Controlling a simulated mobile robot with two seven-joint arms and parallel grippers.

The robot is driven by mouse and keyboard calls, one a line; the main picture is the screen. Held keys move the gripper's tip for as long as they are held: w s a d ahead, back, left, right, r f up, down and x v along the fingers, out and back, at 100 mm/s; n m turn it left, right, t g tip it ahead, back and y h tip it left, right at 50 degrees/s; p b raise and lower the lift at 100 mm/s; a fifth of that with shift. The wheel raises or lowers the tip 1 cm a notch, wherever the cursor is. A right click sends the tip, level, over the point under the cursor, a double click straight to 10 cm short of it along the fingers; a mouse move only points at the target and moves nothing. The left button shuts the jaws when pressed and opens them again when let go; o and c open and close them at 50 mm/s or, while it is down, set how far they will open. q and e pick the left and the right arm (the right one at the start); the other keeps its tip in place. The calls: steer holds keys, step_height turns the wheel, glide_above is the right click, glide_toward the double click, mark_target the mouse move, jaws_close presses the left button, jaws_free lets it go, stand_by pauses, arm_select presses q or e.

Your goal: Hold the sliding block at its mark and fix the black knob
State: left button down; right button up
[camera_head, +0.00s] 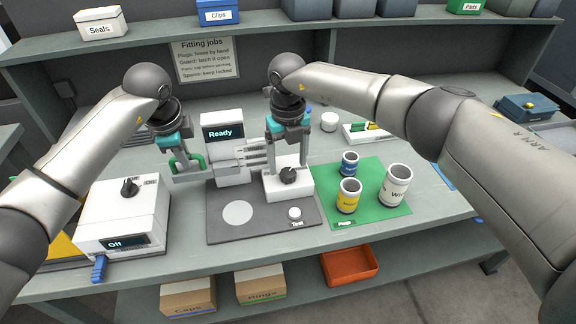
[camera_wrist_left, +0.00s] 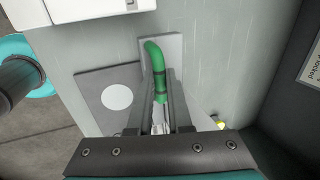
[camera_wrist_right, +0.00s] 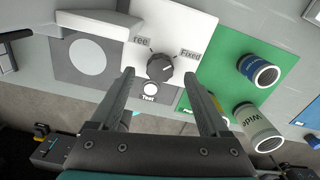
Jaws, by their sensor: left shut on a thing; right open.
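My left gripper (camera_head: 186,165) is shut on a green handle (camera_wrist_left: 158,72), which stands on a pale grey plate (camera_wrist_left: 174,48). I cannot tell which pale part is the sliding block, and no mark shows clearly. The black knob (camera_head: 289,175) sits on a white housing (camera_head: 275,188). In the right wrist view the knob (camera_wrist_right: 160,67) lies between the labels Free and Fixed, its pale line slanting up and right.
A dark mat (camera_head: 222,232) with a pale disc lies in front. A green mat (camera_head: 368,220) with several cans stands right of the knob. A white box (camera_head: 121,212) reading Off stands front left; a display (camera_head: 222,136) reads Ready. A white Test button (camera_head: 295,213) is near the knob.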

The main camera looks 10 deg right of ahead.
arm_select(q)
steer(key=shift+r, duration=0.1)
arm_select(e)
step_height(320, 180, up, 10)
steer(key=shift+f, duration=0.15)
arm_select(q)
steer(key=c, duration=0.6)
jaws_free()
steer(key=shift+o, duration=0.2)
arm_select(e)
step_height(320, 180, up, 8)
steer(key=p, duration=0.8)
glide_above(288, 172)
arm_select(q)
steer(key=v, duration=0.8)
steer(key=shift+s+r, duration=0.2)
steer(key=shift+r, duration=0.1)
